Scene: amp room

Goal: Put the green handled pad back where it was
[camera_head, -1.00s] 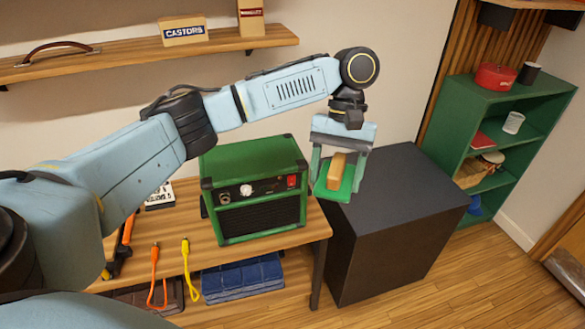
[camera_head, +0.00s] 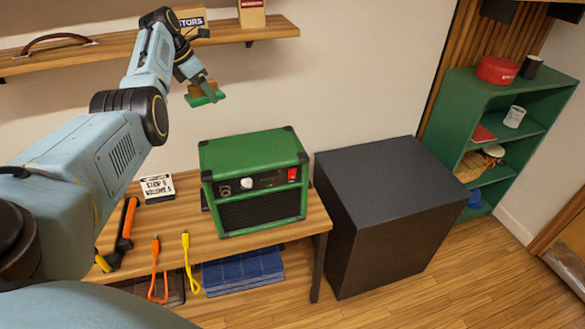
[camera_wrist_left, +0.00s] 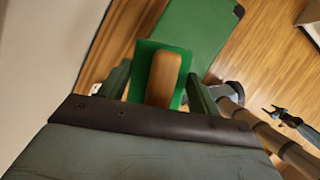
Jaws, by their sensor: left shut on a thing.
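The green pad (camera_head: 207,99) with a wooden handle is held up in front of the wall, above the bench and just below the wall shelf. My left gripper (camera_head: 205,90) is shut on the pad's handle. In the left wrist view the wooden handle (camera_wrist_left: 163,79) lies between the fingers, with the green pad (camera_wrist_left: 143,59) behind it. My right gripper does not show in the head view. A small grey, pronged shape at the right of the left wrist view may be it, but its jaws are unclear.
The dark box (camera_head: 385,175) has a bare top. The wall shelf (camera_head: 120,47) holds boxes and a handle. A green shelf unit (camera_head: 480,85) stands right.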

